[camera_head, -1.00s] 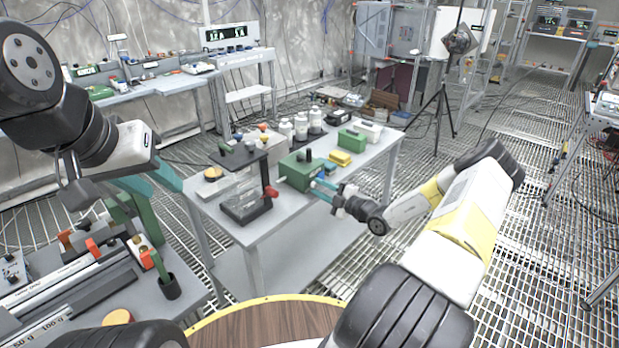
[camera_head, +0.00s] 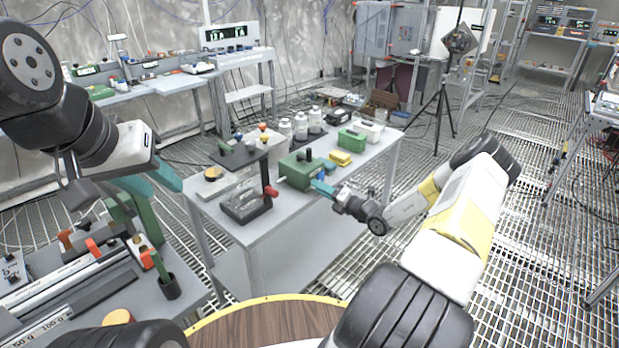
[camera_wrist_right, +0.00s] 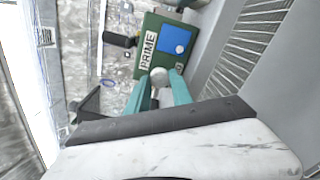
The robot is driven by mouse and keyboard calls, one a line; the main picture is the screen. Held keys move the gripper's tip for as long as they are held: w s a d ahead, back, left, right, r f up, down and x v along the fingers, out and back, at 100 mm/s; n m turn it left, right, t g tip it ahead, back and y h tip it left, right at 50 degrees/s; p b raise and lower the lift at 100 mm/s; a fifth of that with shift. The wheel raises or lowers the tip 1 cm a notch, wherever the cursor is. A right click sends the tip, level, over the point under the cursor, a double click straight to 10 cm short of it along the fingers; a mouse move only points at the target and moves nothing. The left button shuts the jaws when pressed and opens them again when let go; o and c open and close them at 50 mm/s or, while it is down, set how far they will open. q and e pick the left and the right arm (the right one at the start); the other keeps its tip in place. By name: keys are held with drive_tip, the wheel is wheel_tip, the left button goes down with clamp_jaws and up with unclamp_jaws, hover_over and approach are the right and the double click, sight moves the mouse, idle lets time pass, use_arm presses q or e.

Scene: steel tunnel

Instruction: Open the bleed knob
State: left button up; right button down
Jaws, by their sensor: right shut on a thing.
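The green box (camera_head: 298,170) marked PRIME stands on the near side of the grey table. A small pale round knob (camera_wrist_right: 158,76) is at the box's lower edge there. My right gripper (camera_wrist_right: 160,88) has its teal fingers on either side of this knob and is shut on it; the fingers partly hide it. In the head view my right gripper (camera_head: 322,188) is at the box's front. My left gripper (camera_head: 160,186) is apart from the box, with its teal fingers spread and empty.
The grey table (camera_head: 290,215) also bears a dark stand with a red knob (camera_head: 271,191), several white bottles (camera_head: 301,124) and a yellow block (camera_head: 340,158). A bench with rails (camera_head: 70,290) is at the lower left. A tripod (camera_head: 443,95) stands behind on the grating.

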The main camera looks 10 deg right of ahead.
drive_tip(key=n, duration=1.8)
drive_tip(key=shift+d+f, duration=0.1)
drive_tip(key=shift+f, duration=0.1)
drive_tip(key=shift+n, duration=0.4)
drive_tip(key=c, duration=1.1)
unclamp_jaws()
drive_tip(key=shift+r, duration=0.1)
drive_tip(key=shift+v, duration=3.9)
